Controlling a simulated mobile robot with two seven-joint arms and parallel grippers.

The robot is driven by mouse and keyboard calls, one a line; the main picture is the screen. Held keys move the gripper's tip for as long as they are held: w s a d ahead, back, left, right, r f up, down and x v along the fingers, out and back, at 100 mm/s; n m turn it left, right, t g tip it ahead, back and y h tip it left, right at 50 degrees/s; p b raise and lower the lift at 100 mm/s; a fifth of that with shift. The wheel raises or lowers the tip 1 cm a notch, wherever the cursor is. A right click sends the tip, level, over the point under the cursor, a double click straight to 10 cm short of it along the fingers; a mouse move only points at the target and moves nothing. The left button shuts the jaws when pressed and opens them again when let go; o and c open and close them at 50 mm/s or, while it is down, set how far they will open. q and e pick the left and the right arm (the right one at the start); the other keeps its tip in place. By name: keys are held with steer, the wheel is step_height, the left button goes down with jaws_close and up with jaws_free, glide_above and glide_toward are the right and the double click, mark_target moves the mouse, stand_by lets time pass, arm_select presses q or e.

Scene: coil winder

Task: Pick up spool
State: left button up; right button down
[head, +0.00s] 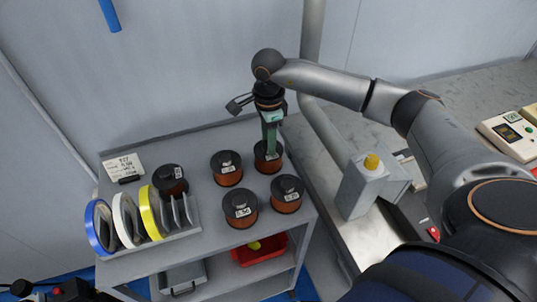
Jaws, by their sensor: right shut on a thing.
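Several copper-coloured wire spools with black tops stand upright on the grey cart top. My right gripper (269,138) reaches down from above onto the back right spool (268,160) and is shut on it. The spool appears to be at the level of the cart top; whether it is lifted clear cannot be told. Other spools stand nearby: one to its left (227,172), one at the front right (287,193), one at the front (240,209), and one by the tape rack (171,179). My left gripper is not in view.
A rack with blue (92,230), white (124,222) and yellow (150,213) rolls stands at the cart's left. A card (122,167) lies behind it. A red bin (260,250) is on the lower shelf.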

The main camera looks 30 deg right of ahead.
steer(key=shift+r, duration=0.1)
step_height(320, 180, up, 10)
steer(key=b, duration=0.1)
stand_by(0.4)
